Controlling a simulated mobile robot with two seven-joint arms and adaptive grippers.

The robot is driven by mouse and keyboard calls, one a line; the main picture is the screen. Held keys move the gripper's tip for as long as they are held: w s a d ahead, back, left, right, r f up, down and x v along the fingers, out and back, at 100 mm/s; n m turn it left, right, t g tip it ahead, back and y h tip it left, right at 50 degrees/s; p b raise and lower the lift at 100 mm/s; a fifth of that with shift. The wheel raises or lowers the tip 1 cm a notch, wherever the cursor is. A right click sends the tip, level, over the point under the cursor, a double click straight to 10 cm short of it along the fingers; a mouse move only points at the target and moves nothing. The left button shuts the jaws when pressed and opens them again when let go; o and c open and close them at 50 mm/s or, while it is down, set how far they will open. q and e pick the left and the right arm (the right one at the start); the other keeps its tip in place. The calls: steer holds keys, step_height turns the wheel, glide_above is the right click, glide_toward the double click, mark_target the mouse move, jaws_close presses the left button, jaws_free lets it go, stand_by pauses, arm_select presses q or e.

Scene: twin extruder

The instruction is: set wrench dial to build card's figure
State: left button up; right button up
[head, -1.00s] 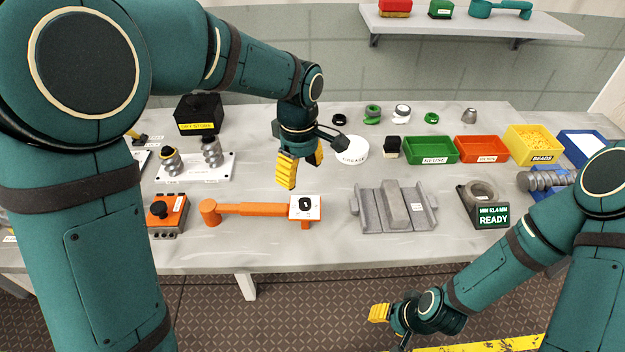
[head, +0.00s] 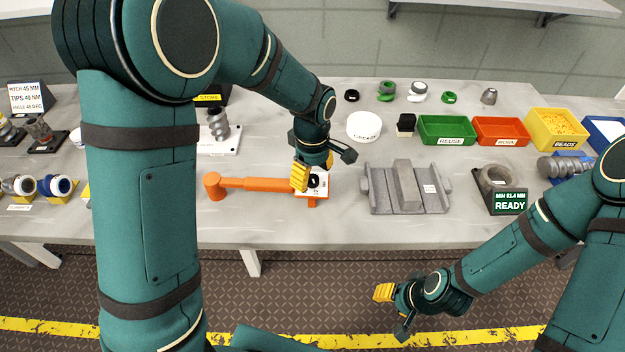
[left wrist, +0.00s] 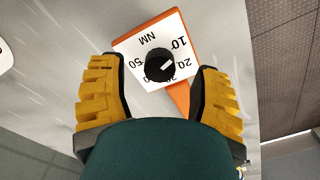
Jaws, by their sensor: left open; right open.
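The orange torque wrench (head: 250,184) lies on the bench. Its white dial plate (head: 318,190) carries a black knob (left wrist: 160,65). In the left wrist view the plate (left wrist: 128,50) shows NM, 10, 20 and 50 upside down; another number is partly hidden. The knob's white mark points right and slightly up, toward the side with 10 and 20. My left gripper (head: 314,168) is open above the dial, its yellow fingers on either side of the knob, apart from it. The build card (head: 27,97) stands at far left, with PITCH, TIPS and ANGLE lines. My right gripper (head: 390,308) is open and empty, before the bench.
A grey cradle (head: 405,188) and a READY gauge (head: 497,188) stand right of the wrench. A white round container (head: 364,126), a green bin (head: 447,129) and a red bin (head: 500,130) are behind. Clear bench lies in front of the wrench.

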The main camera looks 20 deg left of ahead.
arm_select(q)
steer(key=shift+f, duration=0.85)
jaws_close()
